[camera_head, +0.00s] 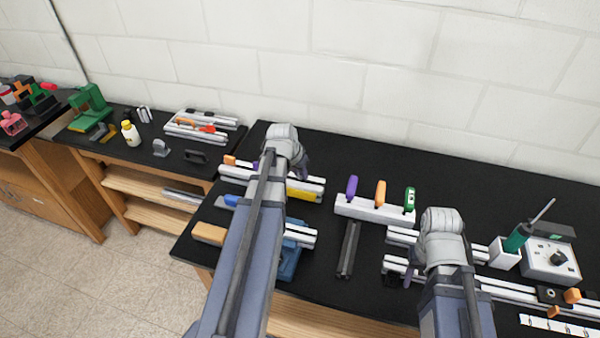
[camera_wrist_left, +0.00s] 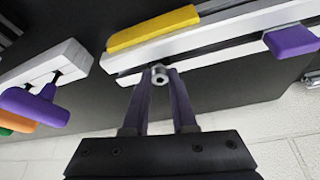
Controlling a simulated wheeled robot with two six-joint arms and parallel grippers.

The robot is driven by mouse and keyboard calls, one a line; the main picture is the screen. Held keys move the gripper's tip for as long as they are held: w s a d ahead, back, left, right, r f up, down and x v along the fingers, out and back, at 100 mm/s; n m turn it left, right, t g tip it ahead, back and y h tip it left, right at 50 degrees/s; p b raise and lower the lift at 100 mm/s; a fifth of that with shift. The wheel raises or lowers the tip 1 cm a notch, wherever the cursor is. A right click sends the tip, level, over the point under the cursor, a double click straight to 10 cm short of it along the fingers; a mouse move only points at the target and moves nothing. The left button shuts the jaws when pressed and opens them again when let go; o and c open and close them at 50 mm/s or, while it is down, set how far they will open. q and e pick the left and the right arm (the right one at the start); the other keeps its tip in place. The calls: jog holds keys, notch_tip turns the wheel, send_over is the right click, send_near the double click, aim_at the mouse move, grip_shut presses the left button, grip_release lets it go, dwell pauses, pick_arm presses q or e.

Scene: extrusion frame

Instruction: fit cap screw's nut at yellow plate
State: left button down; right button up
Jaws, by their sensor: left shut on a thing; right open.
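The yellow plate (camera_head: 305,195) lies on a light extrusion rail left of centre, and shows along the rail in the left wrist view (camera_wrist_left: 152,28). My left gripper (camera_head: 303,170) is over that rail. In the left wrist view its fingers (camera_wrist_left: 160,80) are shut on a small silver nut (camera_wrist_left: 160,74) with a dark hole. The nut is close to the rail's edge, just below the plate; whether it touches the rail I cannot tell. No cap screw can be made out. My right gripper (camera_head: 409,274) is open by the rails at the right, its fingertips partly hidden.
A white holder (camera_head: 372,210) carries purple, orange and green handles right of my left arm. A purple block (camera_wrist_left: 292,41) sits on the rail. A dark bar (camera_head: 349,248) lies in mid-table. A screwdriver stand (camera_head: 504,254) and a white control box (camera_head: 550,262) are at the right.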

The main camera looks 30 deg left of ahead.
pick_arm(q)
jog(key=shift+f+b, duration=0.55)
jog(key=shift+f, duration=0.1)
pick_arm(e)
jog(key=shift+f, duration=0.7)
pick_arm(q)
jog(key=c, duration=0.6)
grip_release()
jog(key=shift+c, duration=0.2)
pick_arm(e)
jog(key=shift+r, duration=0.1)
pick_arm(q)
jog(key=shift+r, duration=0.15)
pick_arm(e)
jog(key=shift+r, duration=0.1)
pick_arm(q)
jog(key=p+v, duration=0.7)
jog(key=shift+r, duration=0.35)
pick_arm(e)
notch_tip(320, 180, up, 7)
pick_arm(q)
jog(key=shift+s, duration=0.1)
